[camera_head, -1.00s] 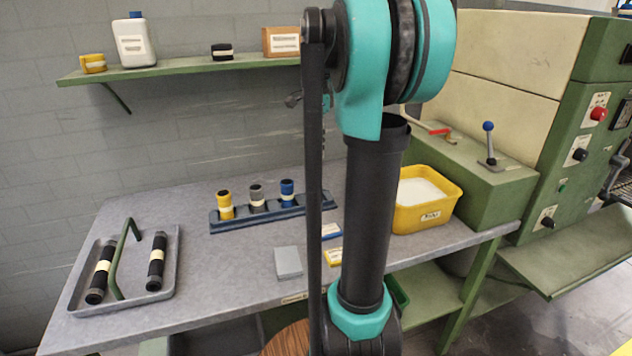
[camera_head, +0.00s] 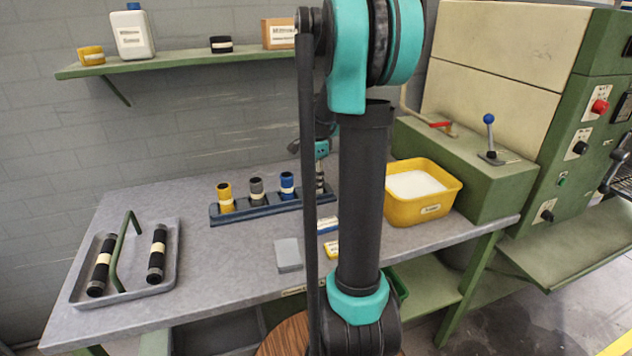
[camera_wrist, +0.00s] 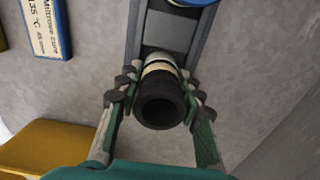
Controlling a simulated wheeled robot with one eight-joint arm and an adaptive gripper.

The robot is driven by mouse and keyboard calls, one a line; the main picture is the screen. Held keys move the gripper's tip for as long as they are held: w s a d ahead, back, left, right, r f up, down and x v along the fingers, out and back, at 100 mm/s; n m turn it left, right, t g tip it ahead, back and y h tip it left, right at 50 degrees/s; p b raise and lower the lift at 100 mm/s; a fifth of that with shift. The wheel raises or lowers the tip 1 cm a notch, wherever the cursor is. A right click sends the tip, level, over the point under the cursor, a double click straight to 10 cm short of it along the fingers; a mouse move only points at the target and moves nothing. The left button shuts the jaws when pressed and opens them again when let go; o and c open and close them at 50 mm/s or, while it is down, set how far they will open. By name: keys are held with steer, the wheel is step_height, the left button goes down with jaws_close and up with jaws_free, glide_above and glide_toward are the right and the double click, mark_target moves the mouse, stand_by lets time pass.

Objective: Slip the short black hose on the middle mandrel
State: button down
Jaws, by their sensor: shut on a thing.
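The short black hose (camera_wrist: 160,106) with a cream band is between my gripper's fingers (camera_wrist: 155,92) in the wrist view. My gripper is shut on it. The hose's open end faces the camera, and its other end is at the right end of the blue-grey rack (camera_wrist: 167,33). In the head view the hose (camera_head: 320,184) stands upright at the rack's right end (camera_head: 240,217), partly hidden by my arm. Whether it still sits in the rack is unclear.
A grey tray (camera_head: 128,285) with two black rolls lies left. A yellow tub (camera_head: 430,208) stands right, beside the green machine (camera_head: 560,130). Small boxes and a grey block (camera_head: 288,255) lie in front.

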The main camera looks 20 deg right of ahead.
steer(key=shift+f, duration=0.1)
steer(key=c, duration=1)
jaws_free()
step_height(320, 180, up, 12)
